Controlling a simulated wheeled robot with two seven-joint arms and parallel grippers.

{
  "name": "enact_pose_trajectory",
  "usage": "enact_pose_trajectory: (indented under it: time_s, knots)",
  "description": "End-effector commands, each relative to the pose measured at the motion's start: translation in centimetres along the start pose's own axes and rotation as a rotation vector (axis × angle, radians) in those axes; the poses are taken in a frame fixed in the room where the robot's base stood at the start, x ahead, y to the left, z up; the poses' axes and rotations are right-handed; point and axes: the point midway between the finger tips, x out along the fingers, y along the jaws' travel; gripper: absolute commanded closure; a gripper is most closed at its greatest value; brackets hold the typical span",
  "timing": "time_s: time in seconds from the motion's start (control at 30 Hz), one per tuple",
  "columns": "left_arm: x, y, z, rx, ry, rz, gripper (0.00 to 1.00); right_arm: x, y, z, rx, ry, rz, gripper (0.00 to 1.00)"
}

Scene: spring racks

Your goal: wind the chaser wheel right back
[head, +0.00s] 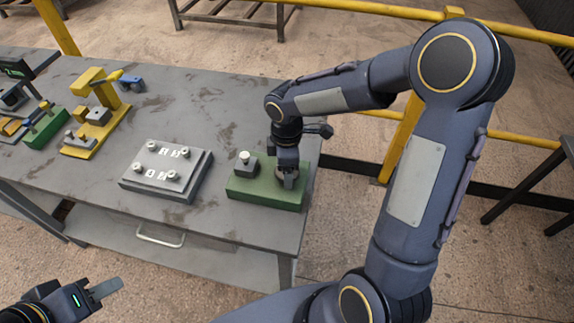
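A green block (240,190) sits at the right end of the grey bench. It carries a small dark block with a pale knob (244,157) on its left and a low round brownish part (280,181) on its right, perhaps the wheel. My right gripper (289,178) points down at this round part, close to or touching it. It largely hides the part, and its finger gap is unclear. My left gripper (104,290) is at the lower left, in front of the bench and away from everything. Only one pale finger shows clearly.
A grey plate with several pale knobs (190,187) lies left of the green block. A yellow fixture with a blue piece (98,115) and another green-based fixture (45,130) stand farther left. Yellow rails (400,140) run behind the bench (215,110). The bench's back middle is clear.

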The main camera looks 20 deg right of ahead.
Motion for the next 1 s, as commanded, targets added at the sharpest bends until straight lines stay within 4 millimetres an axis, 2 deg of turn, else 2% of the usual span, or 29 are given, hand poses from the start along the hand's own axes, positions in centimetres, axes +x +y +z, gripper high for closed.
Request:
enact_pose_trajectory:
  time_s: [0.37, 0.47, 0.8, 1.0]
  knots:
    - [0.0, 0.0, 0.0, 0.000, 0.000, 0.000, 0.64, -0.1, -0.1, 0.1, 0.000, -0.002, -0.002, 0.20]
    - [0.1, 0.0, 0.0, 0.000, 0.000, 0.000, 0.64, -1.1, 0.0, 0.0, 0.000, -0.001, 0.001, 0.20]
    - [0.3, -0.1, 0.1, 0.000, 0.000, 0.000, 0.64, -6.6, 0.0, 0.0, 0.001, -0.001, 0.002, 0.20]
    - [0.3, -0.1, 0.1, 0.000, 0.000, 0.000, 0.64, -7.7, 0.0, 0.0, -0.001, 0.000, -0.002, 0.20]
